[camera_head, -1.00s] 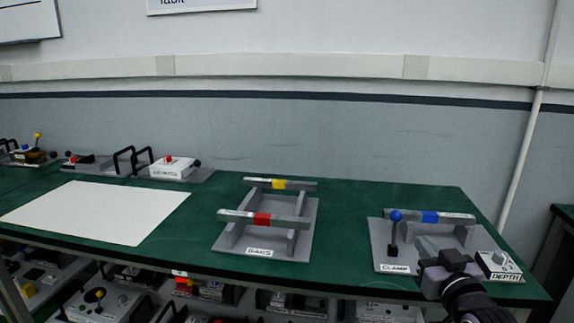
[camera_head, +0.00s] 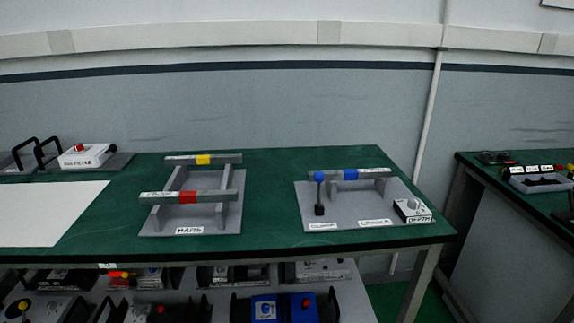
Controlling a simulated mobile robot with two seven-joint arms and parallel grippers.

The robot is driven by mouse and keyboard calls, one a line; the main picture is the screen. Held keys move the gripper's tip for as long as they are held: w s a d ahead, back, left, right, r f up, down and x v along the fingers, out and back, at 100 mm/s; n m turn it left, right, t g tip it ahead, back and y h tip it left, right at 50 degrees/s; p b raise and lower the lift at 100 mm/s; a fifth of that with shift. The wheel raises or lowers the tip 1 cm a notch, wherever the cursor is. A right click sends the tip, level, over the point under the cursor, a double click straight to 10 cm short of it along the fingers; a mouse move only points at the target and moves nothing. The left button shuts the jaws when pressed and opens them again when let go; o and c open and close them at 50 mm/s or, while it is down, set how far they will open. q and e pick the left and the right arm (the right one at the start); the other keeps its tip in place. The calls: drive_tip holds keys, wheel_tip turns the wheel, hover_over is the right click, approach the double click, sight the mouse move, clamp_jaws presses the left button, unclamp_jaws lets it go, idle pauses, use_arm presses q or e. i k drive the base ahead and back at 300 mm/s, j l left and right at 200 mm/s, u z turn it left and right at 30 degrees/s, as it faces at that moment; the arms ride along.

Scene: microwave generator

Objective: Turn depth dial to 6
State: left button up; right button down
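The depth dial (camera_head: 413,203) is a small light knob on a white box (camera_head: 412,212) labelled DEPTH. The box sits at the right front corner of a grey plate (camera_head: 275,205) (camera_head: 357,214) near the right end of the green table. The dial's setting is too small to read. On the same plate stand a blue-knobbed lever (camera_head: 319,195) and a bar with a blue band (camera_head: 350,175). Neither of my grippers is in the head view now.
A grey stand with red-banded (camera_head: 188,197) and yellow-banded (camera_head: 204,160) bars stands left of the dial's plate. A white sheet (camera_head: 45,212) lies further left. A second table (camera_head: 480,170) stands at right, across a gap. Several devices fill the shelf below.

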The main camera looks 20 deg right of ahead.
sight(414, 203)
drive_tip(key=z, duration=1.35)
